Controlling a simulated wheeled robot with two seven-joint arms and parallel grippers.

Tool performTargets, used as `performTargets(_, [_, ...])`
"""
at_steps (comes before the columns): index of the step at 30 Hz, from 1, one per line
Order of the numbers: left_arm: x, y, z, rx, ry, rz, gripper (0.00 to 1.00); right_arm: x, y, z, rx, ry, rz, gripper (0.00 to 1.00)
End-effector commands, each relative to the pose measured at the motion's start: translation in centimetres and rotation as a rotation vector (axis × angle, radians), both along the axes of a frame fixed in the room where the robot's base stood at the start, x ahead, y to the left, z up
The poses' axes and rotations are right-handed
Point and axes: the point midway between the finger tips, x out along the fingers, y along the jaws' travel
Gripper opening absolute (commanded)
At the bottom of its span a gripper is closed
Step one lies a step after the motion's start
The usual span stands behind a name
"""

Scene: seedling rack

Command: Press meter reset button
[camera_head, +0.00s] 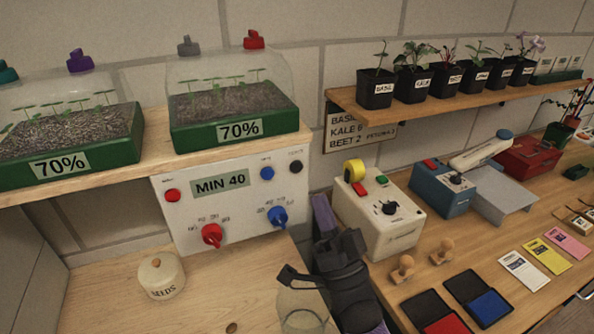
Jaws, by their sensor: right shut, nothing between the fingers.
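A white control panel (218,208) with a "MIN 40" display (220,186) stands under the shelf. It bears a red button (172,195), a blue button (267,173), a black button (296,166), a red knob (212,235) and a blue knob (278,216). Their small labels are too blurred to read, so I cannot tell which is the reset button. My right gripper (342,243) is shut and empty, to the right of the panel and in front of the cream box, apart from the panel's buttons. My left gripper is not in view.
A cream box (380,215) with red and green buttons and a blue device (443,189) stand right of my gripper. A clear jar (303,312) is close below it. A seeds pot (161,277) stands left on the bench. Ink pads (476,298) lie right.

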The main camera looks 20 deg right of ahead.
Motion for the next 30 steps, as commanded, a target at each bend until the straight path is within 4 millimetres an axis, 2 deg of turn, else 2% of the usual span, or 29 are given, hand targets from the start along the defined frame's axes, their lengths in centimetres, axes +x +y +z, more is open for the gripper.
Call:
performTargets(1, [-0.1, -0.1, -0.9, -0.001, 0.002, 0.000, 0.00, 0.7, 0.0, -0.4, 0.001, -0.003, -0.001, 0.00])
performTargets(6, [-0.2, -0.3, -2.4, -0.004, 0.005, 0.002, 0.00, 3.3, 0.1, -0.5, 0.001, -0.001, 0.000, 0.00])
performTargets(12, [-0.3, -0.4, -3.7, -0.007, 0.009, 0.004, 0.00, 5.7, 0.2, -0.3, 0.001, 0.000, 0.001, 0.00])
performTargets(18, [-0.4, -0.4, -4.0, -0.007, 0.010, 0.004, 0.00, 6.6, 0.2, -0.1, 0.000, 0.001, 0.000, 0.00])
performTargets(30, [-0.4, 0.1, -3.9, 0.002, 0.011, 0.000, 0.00, 6.6, 0.2, 0.0, 0.000, 0.001, 0.000, 0.00])
